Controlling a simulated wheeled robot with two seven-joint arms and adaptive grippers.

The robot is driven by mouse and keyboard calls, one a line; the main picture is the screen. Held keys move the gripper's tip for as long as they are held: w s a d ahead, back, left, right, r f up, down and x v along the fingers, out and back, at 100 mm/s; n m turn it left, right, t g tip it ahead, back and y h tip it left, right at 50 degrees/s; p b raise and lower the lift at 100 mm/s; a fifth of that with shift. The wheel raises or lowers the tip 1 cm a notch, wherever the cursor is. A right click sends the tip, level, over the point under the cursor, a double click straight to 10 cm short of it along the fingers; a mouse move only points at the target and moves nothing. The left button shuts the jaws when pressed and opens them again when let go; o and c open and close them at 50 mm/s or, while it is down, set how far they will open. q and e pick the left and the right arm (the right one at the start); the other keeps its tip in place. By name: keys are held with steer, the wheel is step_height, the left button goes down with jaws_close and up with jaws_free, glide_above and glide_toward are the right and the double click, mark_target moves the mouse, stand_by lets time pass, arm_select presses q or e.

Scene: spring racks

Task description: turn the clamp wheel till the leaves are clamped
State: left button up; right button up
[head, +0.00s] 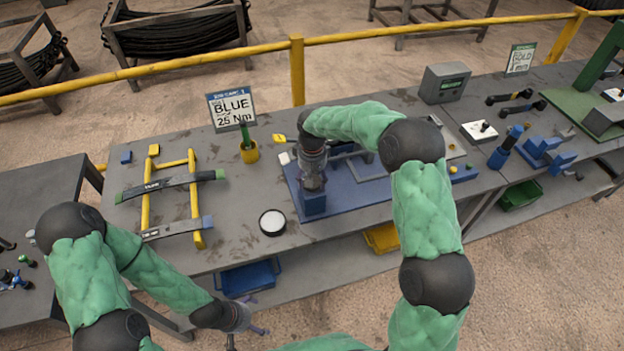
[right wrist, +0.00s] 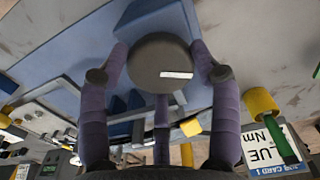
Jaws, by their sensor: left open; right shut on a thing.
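The clamp wheel (right wrist: 160,62) is a dark round disc with a white mark, seen in the right wrist view. The fingers of my right gripper (right wrist: 160,80) close around its rim. In the head view my right gripper (head: 313,180) points down over the blue clamp fixture (head: 313,204) and hides the wheel. I cannot see any leaves between the clamp jaws. My left gripper (head: 248,321) is open and empty, in front of the bench's front edge.
A white round disc with a dark rim (head: 272,222) lies left of the fixture. Blue (head: 247,279) and yellow (head: 383,238) bins sit below the bench. A grey box (head: 444,83) stands farther right.

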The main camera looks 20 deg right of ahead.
steer(key=shift+s+f+m, duration=0.4)
steer(key=shift+m, duration=0.1)
steer(key=o, duration=1.1)
steer(key=shift+o, duration=0.2)
steer(key=shift+w+r, duration=0.1)
steer(key=shift+r, duration=0.1)
steer(key=shift+w+r, duration=0.1)
steer(key=shift+w+r, duration=0.1)
steer(key=shift+r, duration=0.45)
step_height(320, 180, up, 11)
steer(key=shift+f, duration=0.15)
